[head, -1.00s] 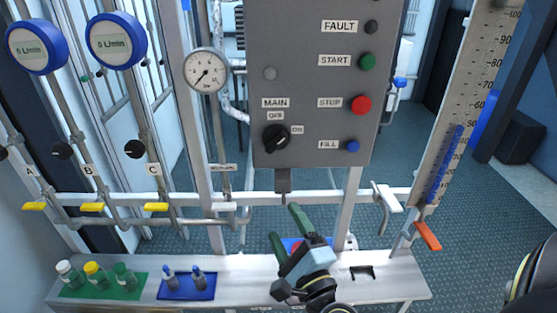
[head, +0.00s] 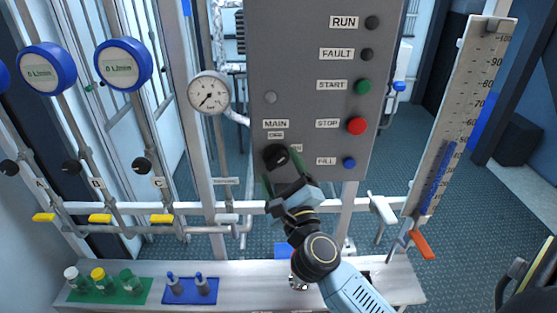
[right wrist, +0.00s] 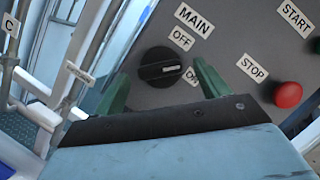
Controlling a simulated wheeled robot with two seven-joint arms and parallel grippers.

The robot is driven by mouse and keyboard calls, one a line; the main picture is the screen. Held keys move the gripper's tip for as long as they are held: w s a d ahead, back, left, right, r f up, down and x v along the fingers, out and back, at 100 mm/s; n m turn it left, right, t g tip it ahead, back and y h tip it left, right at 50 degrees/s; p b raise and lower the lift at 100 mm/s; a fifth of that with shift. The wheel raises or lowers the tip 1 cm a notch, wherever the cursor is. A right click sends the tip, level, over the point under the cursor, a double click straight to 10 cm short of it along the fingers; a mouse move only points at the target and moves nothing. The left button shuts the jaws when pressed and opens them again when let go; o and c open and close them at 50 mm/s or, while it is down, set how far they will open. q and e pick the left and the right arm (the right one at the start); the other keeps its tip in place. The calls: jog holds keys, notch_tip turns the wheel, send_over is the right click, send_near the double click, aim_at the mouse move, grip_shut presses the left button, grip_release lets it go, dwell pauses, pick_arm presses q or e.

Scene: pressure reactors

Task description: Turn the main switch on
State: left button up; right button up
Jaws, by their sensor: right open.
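The main switch is a black rotary knob (head: 276,156) on the grey control panel (head: 305,70), below the MAIN label. It also shows in the right wrist view as a black knob (right wrist: 150,66) with a white mark on its right side, towards the ON label (right wrist: 191,76). The OFF label (right wrist: 181,38) is above it there. My right gripper (head: 280,168) is open in front of the knob. In the right wrist view its green fingers (right wrist: 160,74) stand on either side of the knob, with gaps; I cannot tell their depth. My left gripper is out of view.
The red STOP button (head: 356,126), green START button (head: 363,87) and blue FILL button (head: 349,162) are right of the knob. A pressure gauge (head: 209,92) is at left. A bench (head: 235,275) with bottles runs below.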

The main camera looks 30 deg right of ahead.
jog(key=shift+x, duration=0.85)
jog(key=shift+c, duration=0.3)
jog(key=c, duration=0.9)
jog(key=shift+o, duration=0.2)
jog(key=shift+f+m+h+b, duration=0.2)
jog(key=shift+m+h+b, duration=0.2)
jog(key=shift+m+b, duration=0.5)
jog(key=shift+w+a+m+g+h+b, duration=0.1)
jog(key=shift+m+g+h+b, duration=0.1)
jog(key=shift+m+h+b, duration=1.15)
jog(key=shift+s+a+m+g+h+b, duration=0.15)
jog(key=shift+m+h+b, duration=0.35)
jog(key=shift+m+b, duration=1.5)
jog(key=shift+w+d+m+g+h+b, duration=0.2)
jog(key=shift+m+h+b, duration=0.75)
jog(key=shift+m, duration=1.5)
jog(key=shift+a, duration=0.15)
jog(key=shift+r, duration=0.1)
jog(key=o, duration=0.9)
